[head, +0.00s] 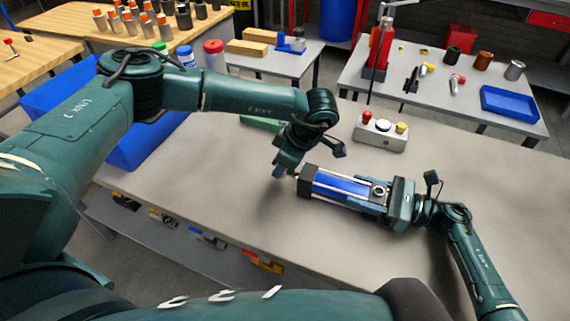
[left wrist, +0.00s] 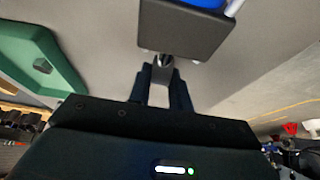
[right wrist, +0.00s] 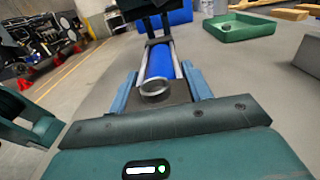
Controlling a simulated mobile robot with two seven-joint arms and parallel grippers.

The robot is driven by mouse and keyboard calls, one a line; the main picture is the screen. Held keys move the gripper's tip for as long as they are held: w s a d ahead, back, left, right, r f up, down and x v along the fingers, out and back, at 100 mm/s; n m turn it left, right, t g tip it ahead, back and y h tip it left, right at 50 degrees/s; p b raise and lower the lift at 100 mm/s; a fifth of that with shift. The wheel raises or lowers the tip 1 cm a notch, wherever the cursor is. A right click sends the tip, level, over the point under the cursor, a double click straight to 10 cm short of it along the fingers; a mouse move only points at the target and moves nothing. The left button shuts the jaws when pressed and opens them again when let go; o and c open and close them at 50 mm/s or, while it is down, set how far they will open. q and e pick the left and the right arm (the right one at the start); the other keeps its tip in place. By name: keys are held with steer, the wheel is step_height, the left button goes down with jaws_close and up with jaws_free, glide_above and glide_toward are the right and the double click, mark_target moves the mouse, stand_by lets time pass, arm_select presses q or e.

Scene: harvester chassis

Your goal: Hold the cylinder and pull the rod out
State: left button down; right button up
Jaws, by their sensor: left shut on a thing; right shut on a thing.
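The cylinder (head: 340,186) has a blue body, dark end caps and light tie bars. It is held roughly level at the table, but I cannot tell if it touches the top. My right gripper (head: 380,196) is shut on its right end. In the right wrist view the fingers sit on either side of the blue body (right wrist: 159,62), near a metal ring (right wrist: 155,88). My left gripper (head: 287,173) is at the left end cap. In the left wrist view its fingers are shut on the short metal rod end (left wrist: 163,61), just outside the dark cap (left wrist: 186,28).
A control box (head: 380,132) with red and yellow buttons stands behind the cylinder. A green tray (right wrist: 240,27) lies on the table behind my left forearm. A blue bin (head: 140,155) is at the left edge. The front of the grey table (head: 240,215) is clear.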

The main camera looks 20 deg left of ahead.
arm_select(q)
steer(key=shift+a, duration=2.35)
stand_by(0.8)
steer(key=c, duration=1.2)
jaws_free()
steer(key=shift+d, duration=0.1)
steer(key=v, duration=1.2)
arm_select(e)
steer(key=o, duration=1.4)
steer(key=shift+o, duration=0.2)
